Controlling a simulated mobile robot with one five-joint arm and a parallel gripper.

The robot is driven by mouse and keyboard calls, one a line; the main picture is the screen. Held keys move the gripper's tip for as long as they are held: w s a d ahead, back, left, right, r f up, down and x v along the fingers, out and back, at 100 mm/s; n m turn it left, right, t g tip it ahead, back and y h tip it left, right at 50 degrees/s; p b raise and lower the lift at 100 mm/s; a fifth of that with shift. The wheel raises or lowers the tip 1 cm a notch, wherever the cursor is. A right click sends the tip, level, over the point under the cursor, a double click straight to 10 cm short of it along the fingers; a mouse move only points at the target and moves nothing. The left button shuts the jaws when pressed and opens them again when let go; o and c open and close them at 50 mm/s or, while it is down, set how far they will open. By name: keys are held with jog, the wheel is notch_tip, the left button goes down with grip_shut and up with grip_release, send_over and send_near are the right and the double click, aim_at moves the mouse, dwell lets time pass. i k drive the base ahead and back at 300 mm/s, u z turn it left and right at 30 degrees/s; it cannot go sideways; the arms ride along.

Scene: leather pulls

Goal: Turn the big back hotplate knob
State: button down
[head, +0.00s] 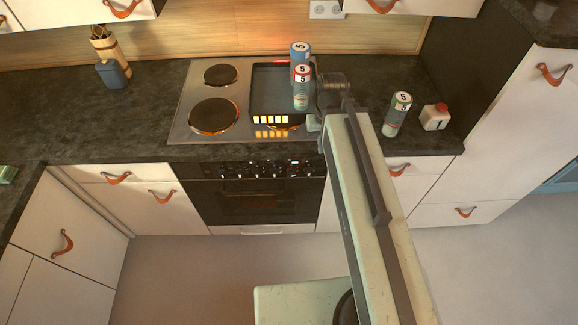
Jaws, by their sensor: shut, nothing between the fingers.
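The knobs (265,169) sit in a row on the black front panel of the oven (250,200), below the counter edge. They are small in the picture, so I cannot tell which one belongs to the big back hotplate or how each is turned. The steel hob (182,122) shows a small back-left plate (220,75) and a larger front-left plate (213,114) with an orange glow at its rim. A dark rectangular pan (258,92) covers the right side. My arm reaches to the hob's right edge; its end, with my gripper, is hidden behind the arm.
Another can (396,115) and a white, red-topped container (435,117) stand on the right counter (425,142). A utensil holder (108,46) and blue jar (112,74) stand back left. The floor (215,270) before the oven is clear.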

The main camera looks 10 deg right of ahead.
aim_at(291, 171)
jog(key=z, duration=0.95)
jog(key=k, duration=1.75)
jog(key=u, duration=2)
jog(key=i, duration=1.05)
jog(key=u, duration=0.05)
